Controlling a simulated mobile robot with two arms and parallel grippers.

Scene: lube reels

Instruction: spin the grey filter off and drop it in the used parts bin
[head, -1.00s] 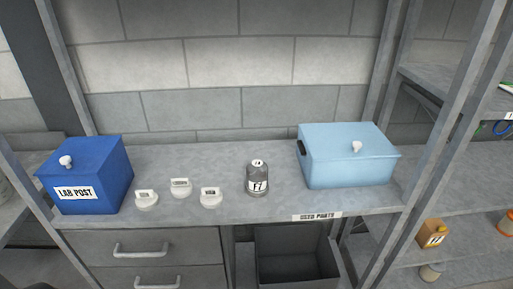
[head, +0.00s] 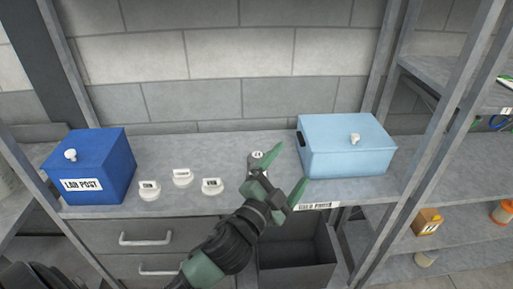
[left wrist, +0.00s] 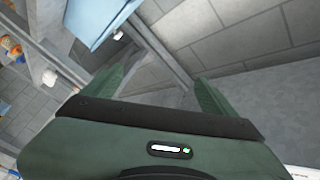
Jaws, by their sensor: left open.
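The grey filter (head: 256,161) stands upright on the bench, its white-marked top showing in the head view while my left gripper hides most of its body. My left gripper (head: 292,165) is open and empty, its fingers pointing up and right, in front of and just right of the filter in the picture. I cannot tell whether it touches the filter. In the left wrist view the spread fingers (left wrist: 158,85) have no filter between them. The dark grey used parts bin (head: 297,277) is below the bench edge, partly behind my arm, under the "USED PARTS" label (head: 313,205). My right gripper is not in view.
A blue "LAB POST" box (head: 95,175) stands at the left of the bench. A light blue box (head: 345,155) stands right of my gripper. A metal upright (head: 425,160) bounds the right side.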

